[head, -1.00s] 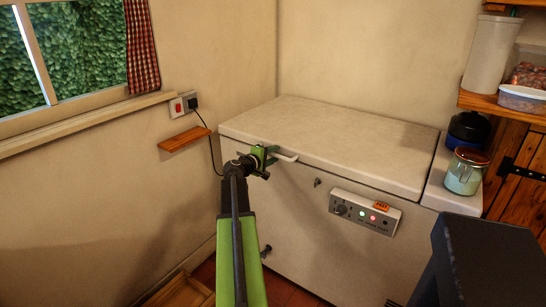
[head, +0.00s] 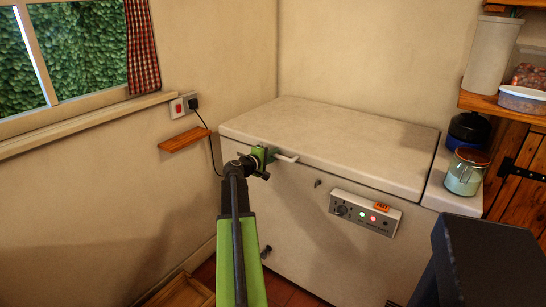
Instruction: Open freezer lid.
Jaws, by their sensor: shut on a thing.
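The white chest freezer (head: 300,225) stands in the corner of the room. Its freezer lid (head: 335,138) lies flat and closed on top. A pale lid handle (head: 287,158) sticks out from the lid's front edge, left of the middle. My gripper (head: 268,157), green and black, is at the handle's left part and shut on it. The gripper covers the left end of the handle. My arm reaches up to it from the bottom of the view.
A control panel (head: 365,213) with lit lamps is on the freezer's front. A glass jar (head: 464,172) and a dark blue pot (head: 468,131) stand on the ledge right of the lid. A small wooden shelf (head: 184,140) and a power cord are at the left wall.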

